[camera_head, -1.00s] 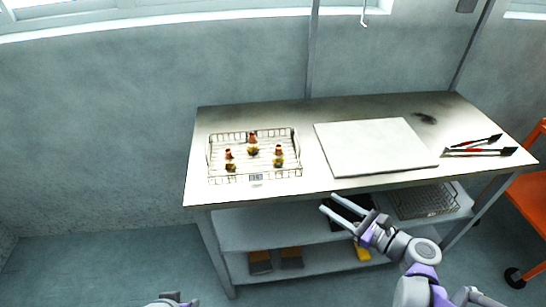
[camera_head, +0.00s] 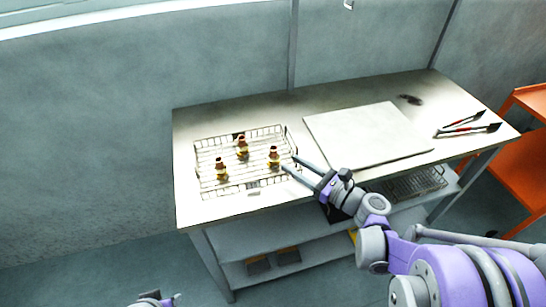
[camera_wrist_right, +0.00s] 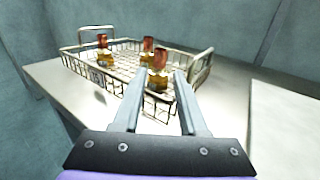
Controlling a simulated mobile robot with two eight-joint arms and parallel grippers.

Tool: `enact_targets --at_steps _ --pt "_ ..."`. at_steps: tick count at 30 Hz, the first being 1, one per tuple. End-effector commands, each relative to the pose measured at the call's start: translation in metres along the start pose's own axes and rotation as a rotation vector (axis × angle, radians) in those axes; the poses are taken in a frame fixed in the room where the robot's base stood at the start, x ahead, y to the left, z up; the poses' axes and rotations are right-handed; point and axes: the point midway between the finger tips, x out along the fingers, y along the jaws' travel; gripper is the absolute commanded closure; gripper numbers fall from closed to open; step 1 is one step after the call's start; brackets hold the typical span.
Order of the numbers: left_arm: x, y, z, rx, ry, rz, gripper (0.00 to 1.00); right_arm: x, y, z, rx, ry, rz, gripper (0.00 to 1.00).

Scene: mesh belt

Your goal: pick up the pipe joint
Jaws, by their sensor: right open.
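Three pipe joints with copper-red tops and yellow brassy lower parts stand in a wire basket (camera_head: 250,188) on the table. In the head view one is at the right (camera_head: 274,157), one at the back (camera_head: 242,148) and one at the left (camera_head: 221,169). My right gripper (camera_head: 290,163) is open and empty at the basket's right front corner, close to the right pipe joint. In the right wrist view the nearest pipe joint (camera_wrist_right: 158,70) shows between the open fingers, beyond their tips. Only a small part of my left gripper (camera_head: 155,300) shows at the bottom edge.
The basket's wire rim stands around the joints. A pale board (camera_head: 365,135) lies right of the basket, with red-and-black tools (camera_head: 468,128) farther right. Shelves hang below the tabletop (camera_head: 320,95). An orange cart (camera_head: 520,150) stands at the right.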

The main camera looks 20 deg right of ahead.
Motion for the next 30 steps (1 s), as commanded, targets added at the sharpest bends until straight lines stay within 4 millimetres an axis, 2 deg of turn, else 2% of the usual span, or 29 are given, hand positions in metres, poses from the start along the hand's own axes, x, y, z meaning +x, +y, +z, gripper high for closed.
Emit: enact_targets --at_steps 10,19,20,24,27,30 --pt "-0.003 0.0 -0.002 0.0 0.001 0.0 0.6 0.047 0.001 0.0 0.0 0.0 0.003 0.58" --pt "-0.003 0.0 -0.002 0.0 0.001 0.0 0.6 0.053 0.0 0.0 0.0 0.0 0.0 0.58" --pt "-0.003 0.0 -0.002 0.0 0.001 0.0 0.6 0.053 0.0 0.0 0.0 0.0 0.0 0.6" --pt "-0.003 0.0 -0.002 0.0 0.001 0.0 0.6 0.053 0.0 0.0 0.0 0.0 0.0 0.85" --pt "-0.003 0.0 -0.002 0.0 0.001 0.0 0.6 0.053 0.0 0.0 0.0 0.0 0.0 1.0" --pt "-0.003 0.0 -0.002 0.0 0.001 0.0 0.6 0.053 0.0 0.0 0.0 0.0 0.0 1.0"
